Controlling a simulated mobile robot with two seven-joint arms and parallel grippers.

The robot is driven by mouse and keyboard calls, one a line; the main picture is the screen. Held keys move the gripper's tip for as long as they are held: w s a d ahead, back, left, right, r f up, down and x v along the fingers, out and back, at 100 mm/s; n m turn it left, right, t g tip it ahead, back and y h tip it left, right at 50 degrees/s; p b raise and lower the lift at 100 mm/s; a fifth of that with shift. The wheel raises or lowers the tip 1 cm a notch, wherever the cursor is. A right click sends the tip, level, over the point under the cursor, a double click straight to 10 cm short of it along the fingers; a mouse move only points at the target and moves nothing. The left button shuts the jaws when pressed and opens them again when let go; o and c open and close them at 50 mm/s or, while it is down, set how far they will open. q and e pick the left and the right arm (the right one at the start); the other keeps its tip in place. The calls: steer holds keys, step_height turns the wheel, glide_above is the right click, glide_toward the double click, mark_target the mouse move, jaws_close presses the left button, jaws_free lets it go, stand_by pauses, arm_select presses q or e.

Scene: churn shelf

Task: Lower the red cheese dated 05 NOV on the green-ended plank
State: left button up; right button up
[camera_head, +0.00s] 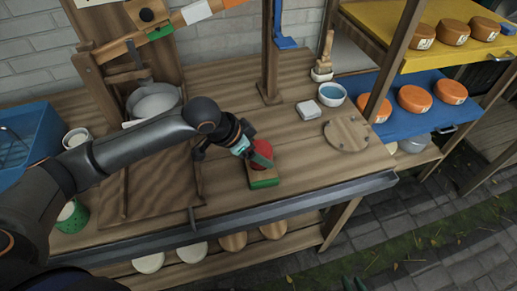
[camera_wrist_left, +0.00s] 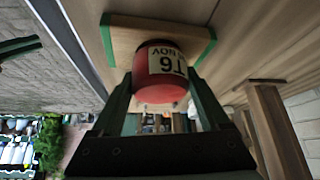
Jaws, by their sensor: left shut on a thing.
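The red cheese (camera_head: 263,152) is held between the green fingers of my left gripper (camera_head: 258,157). In the left wrist view the cheese (camera_wrist_left: 160,72) shows a pale label with "NOV" readable; the day is unclear. The green-ended plank (camera_head: 264,175) lies on the wooden bench directly below it. The plank also shows in the left wrist view (camera_wrist_left: 125,38), behind the cheese. I cannot tell whether the cheese touches the plank. What look like the fingertips of my right gripper (camera_head: 358,284) show at the bottom edge, apart and with nothing visible between them.
A round wooden board (camera_head: 346,135), a white block (camera_head: 309,110) and a blue-filled bowl (camera_head: 332,94) stand right of the plank. Orange cheeses sit on the blue shelf (camera_head: 400,122) and yellow shelf (camera_head: 428,48). A press with a metal pot (camera_head: 153,103) stands at left.

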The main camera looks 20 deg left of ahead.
arm_select(q)
steer(key=shift+f, duration=0.2)
steer(key=o, duration=1.4)
steer(key=p+v, duration=0.1)
steer(key=v, duration=1.1)
steer(key=shift+r, duration=0.25)
steer(key=shift+s, duration=0.15)
